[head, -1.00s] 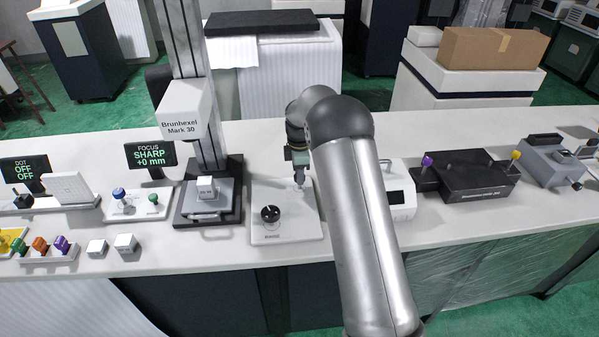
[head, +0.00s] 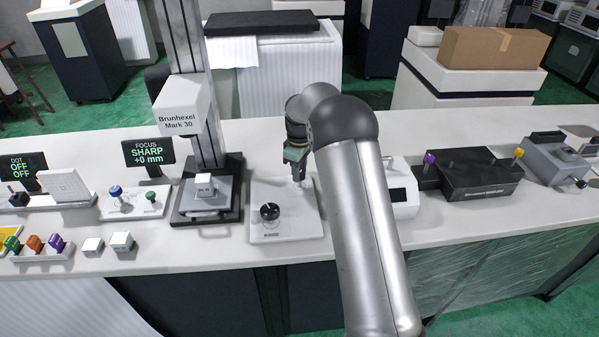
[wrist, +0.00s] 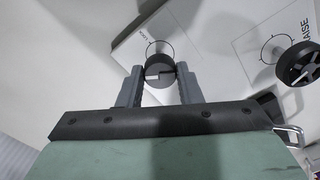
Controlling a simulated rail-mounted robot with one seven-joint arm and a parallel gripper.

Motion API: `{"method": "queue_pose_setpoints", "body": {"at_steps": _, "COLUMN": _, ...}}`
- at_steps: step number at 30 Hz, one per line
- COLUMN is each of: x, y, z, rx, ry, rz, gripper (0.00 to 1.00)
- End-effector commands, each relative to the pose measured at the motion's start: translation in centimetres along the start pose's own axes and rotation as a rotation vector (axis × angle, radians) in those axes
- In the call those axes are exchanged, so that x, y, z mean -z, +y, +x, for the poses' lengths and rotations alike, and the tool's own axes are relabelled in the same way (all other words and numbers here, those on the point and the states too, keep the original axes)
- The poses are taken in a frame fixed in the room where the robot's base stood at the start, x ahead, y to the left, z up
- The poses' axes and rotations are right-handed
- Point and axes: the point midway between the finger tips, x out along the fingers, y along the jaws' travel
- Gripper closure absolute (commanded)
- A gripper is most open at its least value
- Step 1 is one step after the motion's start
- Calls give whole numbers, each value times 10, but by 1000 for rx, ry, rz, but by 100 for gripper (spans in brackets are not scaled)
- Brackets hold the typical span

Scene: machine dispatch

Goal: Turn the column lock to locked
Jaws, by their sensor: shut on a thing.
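The column lock is a small dark round knob (wrist: 159,71) with a light mark across it, on a white control plate (head: 262,234). In the wrist view my gripper (wrist: 160,78) has a finger on each side of the knob and is shut on it. In the head view my gripper (head: 299,178) points down at the back right of the plate, and the knob is hidden there.
A black handwheel (head: 270,212) labelled RAISE stands on the same plate, close to my gripper. The Brunhexel column (head: 204,90) and its stage (head: 208,190) are to the left. A white box with a handle (head: 402,190) is to the right.

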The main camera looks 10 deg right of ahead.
Motion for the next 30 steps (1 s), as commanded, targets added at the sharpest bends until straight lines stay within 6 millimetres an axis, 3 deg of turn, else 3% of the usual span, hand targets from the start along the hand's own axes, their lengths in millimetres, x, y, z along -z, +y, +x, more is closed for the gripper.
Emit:
{"method": "queue_pose_setpoints", "body": {"at_steps": 21, "x": 0, "y": 0, "z": 0, "rx": -1, "ry": 1, "rz": 669, "gripper": 91}}
{"method": "queue_pose_setpoints", "body": {"at_steps": 30, "x": 0, "y": 0, "z": -1, "rx": -2, "ry": 1, "rz": 877, "gripper": 91}}
